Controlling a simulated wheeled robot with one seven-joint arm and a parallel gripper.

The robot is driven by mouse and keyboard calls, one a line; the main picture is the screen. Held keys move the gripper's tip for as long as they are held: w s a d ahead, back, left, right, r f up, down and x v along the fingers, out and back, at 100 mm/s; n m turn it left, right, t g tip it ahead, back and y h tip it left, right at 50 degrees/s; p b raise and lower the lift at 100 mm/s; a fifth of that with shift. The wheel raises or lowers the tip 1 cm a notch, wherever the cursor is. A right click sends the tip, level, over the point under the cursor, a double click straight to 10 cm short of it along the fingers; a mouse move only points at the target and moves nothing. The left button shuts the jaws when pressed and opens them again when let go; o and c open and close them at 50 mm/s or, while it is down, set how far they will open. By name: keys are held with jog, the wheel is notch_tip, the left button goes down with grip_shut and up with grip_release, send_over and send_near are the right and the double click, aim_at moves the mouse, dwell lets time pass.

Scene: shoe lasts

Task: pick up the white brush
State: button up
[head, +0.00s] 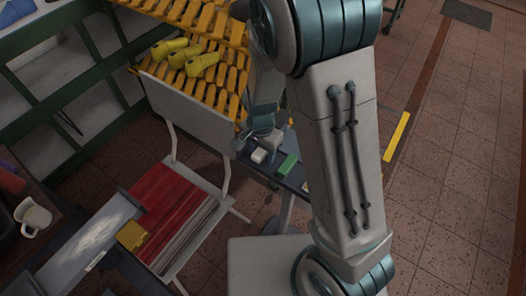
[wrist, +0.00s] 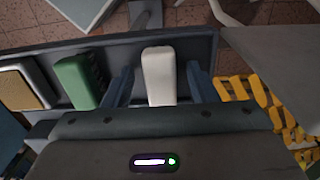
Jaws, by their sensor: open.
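The white brush (wrist: 158,75) lies in a dark, shallow tray (wrist: 205,47) in the wrist view. It sits between the two blue fingers of my gripper (wrist: 159,86), with a gap on each side. My gripper is open, and its near body hides the brush's lower end. In the head view the white brush (head: 258,156) shows as a small pale block left of a green block. My gripper (head: 257,138) is above it there, partly hidden by my arm.
A green block (wrist: 80,82) and a white block with a tan face (wrist: 24,86) lie left of the brush. Yellow racks (head: 215,75) stand behind, holding yellow shoe lasts (head: 185,57). Tiled floor is open at right.

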aim_at(262, 151)
jog(key=shift+c, duration=0.3)
jog(key=c, duration=1)
jog(key=shift+r, duration=0.1)
jog(key=shift+r, duration=0.45)
jog(key=r, duration=0.3)
jog(key=shift+s+d+r, duration=0.1)
jog(key=shift+d+r, duration=0.1)
jog(key=shift+r, duration=0.1)
jog(key=s+d+r, duration=0.2)
jog(key=d, duration=0.1)
jog(key=s+d+r, duration=0.2)
jog(key=d, duration=0.1)
jog(key=s+d+r, duration=0.2)
jog(key=d, duration=0.1)
jog(key=shift+s+r, duration=0.2)
jog(key=shift+s, duration=0.2)
jog(key=shift+o, duration=0.5)
